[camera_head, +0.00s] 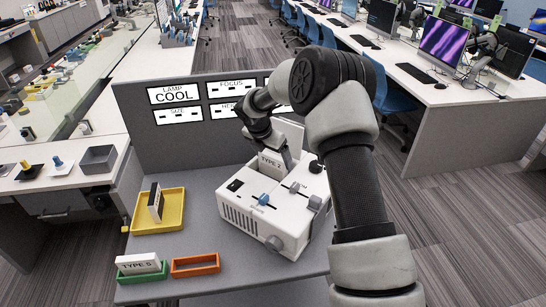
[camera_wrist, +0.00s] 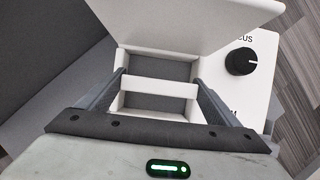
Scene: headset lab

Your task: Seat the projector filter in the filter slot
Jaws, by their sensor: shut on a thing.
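The white projector (camera_head: 262,218) stands on the grey desk, its hinged white lid (camera_wrist: 185,20) raised. The lid also shows behind my gripper in the head view (camera_head: 291,132). Below the lid is the filter slot (camera_wrist: 158,66), a rectangular grey-floored opening. My gripper (camera_wrist: 160,84) is shut on the white projector filter (camera_wrist: 160,88), one finger at each end. The filter lies across the opening in the wrist view, with grey recess showing on both sides. In the head view the filter (camera_head: 270,165) is upright and labelled TYPE 2. Its lower edge is hidden, so its depth is unclear.
A yellow tray (camera_head: 172,221) holds another upright filter (camera_head: 156,201). A green tray (camera_head: 142,278) holds a TYPE 5 filter (camera_head: 138,263). An orange tray (camera_head: 196,271) looks empty. A black focus knob (camera_wrist: 241,61) sits beside the opening. A grey panel (camera_head: 190,150) stands behind.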

